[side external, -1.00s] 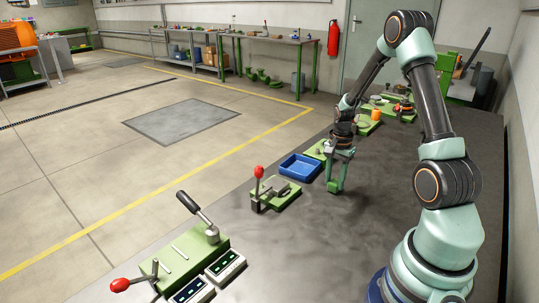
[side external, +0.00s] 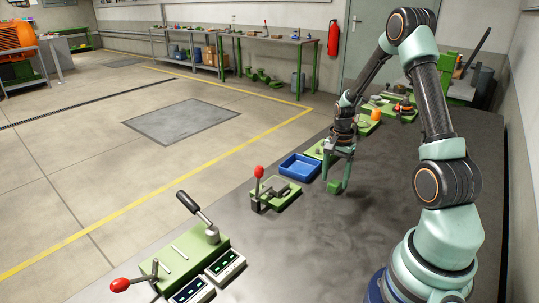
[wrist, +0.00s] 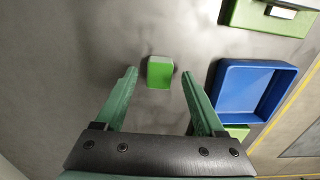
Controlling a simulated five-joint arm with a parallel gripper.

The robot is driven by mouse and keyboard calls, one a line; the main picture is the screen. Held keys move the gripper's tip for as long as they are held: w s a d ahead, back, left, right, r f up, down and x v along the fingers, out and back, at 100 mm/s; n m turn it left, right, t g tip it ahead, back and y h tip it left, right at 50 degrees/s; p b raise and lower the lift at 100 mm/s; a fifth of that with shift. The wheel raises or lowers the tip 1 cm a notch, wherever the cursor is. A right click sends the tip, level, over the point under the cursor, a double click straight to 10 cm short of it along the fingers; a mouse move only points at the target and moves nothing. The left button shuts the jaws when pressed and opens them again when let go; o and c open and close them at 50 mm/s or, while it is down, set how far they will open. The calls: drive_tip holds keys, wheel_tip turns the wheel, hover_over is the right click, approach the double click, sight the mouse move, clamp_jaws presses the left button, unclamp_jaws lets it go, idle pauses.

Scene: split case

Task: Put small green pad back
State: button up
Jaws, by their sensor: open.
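The small green pad (wrist: 160,72) lies flat on the grey tabletop in the wrist view, a small bright green block. My gripper (wrist: 159,74) is open, with one finger on each side of the pad in the picture and a visible gap on both sides. Nothing is held. How far above the table the fingertips are is hard to tell. In the side external view my gripper (side external: 339,184) points down just right of the blue tray, and the pad there is hard to separate from the green fingers.
An empty blue tray (wrist: 254,91) lies to the right in the wrist view; it also shows in the side view (side external: 300,167). A green fixture with a red-knobbed lever (side external: 272,193) stands nearer the camera. The dark tabletop (side external: 400,180) right of the gripper is clear.

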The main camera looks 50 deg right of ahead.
sight(334, 183)
wheel_tip(334, 183, up, 11)
drive_tip(key=s+a+r+n+t, duration=0.1)
drive_tip(key=a+r+n+t, duration=0.1)
drive_tip(key=a+r+n, duration=0.3)
drive_tip(key=s+a+r+n+t, duration=0.1)
drive_tip(key=a+r+n+t, duration=0.2)
drive_tip(key=a+n, duration=1)
drive_tip(key=a+r, duration=0.3)
drive_tip(key=a, duration=0.5)
drive_tip(key=shift+s+a+r+t, duration=0.15)
drive_tip(key=shift+s+a+t, duration=0.1)
drive_tip(key=shift+s+t, duration=0.05)
